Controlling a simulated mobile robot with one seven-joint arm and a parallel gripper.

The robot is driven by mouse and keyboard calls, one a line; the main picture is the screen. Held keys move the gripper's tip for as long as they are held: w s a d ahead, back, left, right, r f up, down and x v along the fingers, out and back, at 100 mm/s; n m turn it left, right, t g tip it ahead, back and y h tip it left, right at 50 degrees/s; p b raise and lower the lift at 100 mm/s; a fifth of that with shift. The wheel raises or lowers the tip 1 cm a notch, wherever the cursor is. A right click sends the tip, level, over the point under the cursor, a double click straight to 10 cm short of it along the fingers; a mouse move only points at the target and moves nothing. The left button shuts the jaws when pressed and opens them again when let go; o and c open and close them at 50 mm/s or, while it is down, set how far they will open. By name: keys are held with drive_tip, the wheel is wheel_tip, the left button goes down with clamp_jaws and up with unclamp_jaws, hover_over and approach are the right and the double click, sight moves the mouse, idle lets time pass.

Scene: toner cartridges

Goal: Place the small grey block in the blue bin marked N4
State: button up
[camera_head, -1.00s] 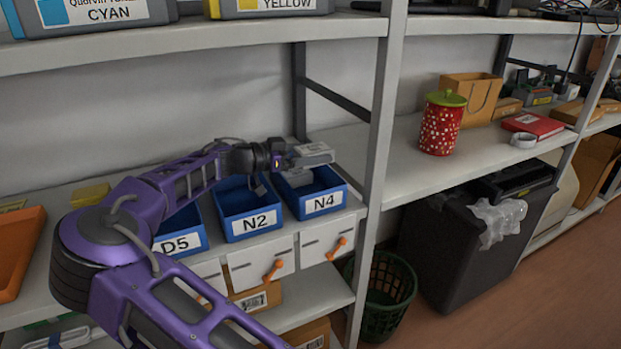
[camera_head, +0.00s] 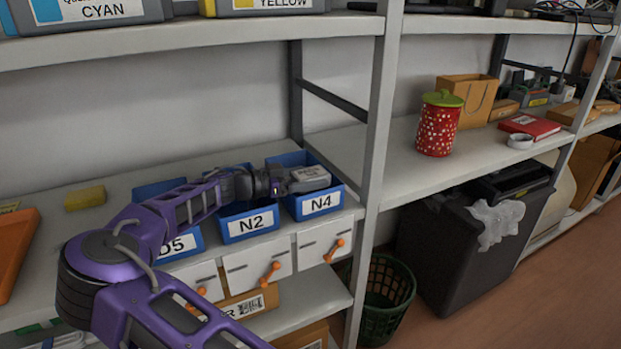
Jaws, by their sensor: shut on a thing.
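The blue bin marked N4 (camera_head: 322,205) stands on the shelf, to the right of the blue bin marked N2 (camera_head: 250,224). My gripper (camera_head: 285,184) reaches in from the left over the N2 bin. It is shut on the small grey block (camera_head: 308,177), which has a pale label on top. The block is over the opening of the N4 bin, roughly level with its rim. I cannot tell whether it touches the bin's walls or floor. The fingertips are partly hidden.
A blue bin marked D5 (camera_head: 181,244) is partly hidden behind my arm. A grey shelf post (camera_head: 374,150) rises just right of N4. A yellow block (camera_head: 85,197) and an orange tray (camera_head: 15,250) lie at left. The upper shelf (camera_head: 200,36) overhangs.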

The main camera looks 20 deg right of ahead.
sight(300, 176)
drive_tip(key=shift+f, duration=0.3)
drive_tip(key=o, duration=1.3)
drive_tip(key=shift+s+f, duration=0.1)
drive_tip(key=shift+r, duration=0.35)
drive_tip(key=a, duration=0.2)
drive_tip(key=a+r+p, duration=0.1)
drive_tip(key=a, duration=0.2)
drive_tip(key=a+r, duration=0.1)
drive_tip(key=a, duration=0.1)
drive_tip(key=shift+a, duration=0.2)
